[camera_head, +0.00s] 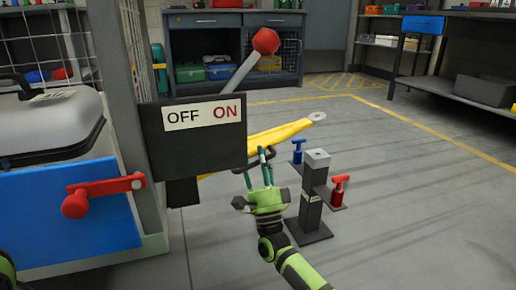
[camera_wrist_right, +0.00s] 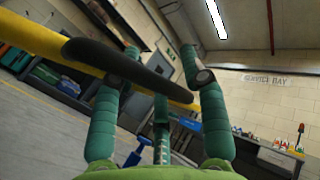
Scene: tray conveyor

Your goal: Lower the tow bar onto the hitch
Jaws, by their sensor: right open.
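The yellow tow bar (camera_head: 278,136) slants up from behind the dark OFF/ON panel, its pale ring end (camera_head: 317,116) in the air. In the picture the ring is just above the grey hitch post (camera_head: 313,195), apart from its flat top. My right gripper (camera_head: 262,163) is open at the bar's dark handle (camera_head: 270,155). In the wrist view the handle (camera_wrist_right: 125,68) crosses between the spread teal fingers of my right gripper (camera_wrist_right: 162,75), with the yellow bar (camera_wrist_right: 35,36) behind it. I cannot tell whether the fingers touch it. My left gripper is out of view.
The OFF/ON panel (camera_head: 200,140) with a red-knobbed lever (camera_head: 265,42) is close left of my gripper. A blue cart (camera_head: 70,220) is at left. Floor at right is clear.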

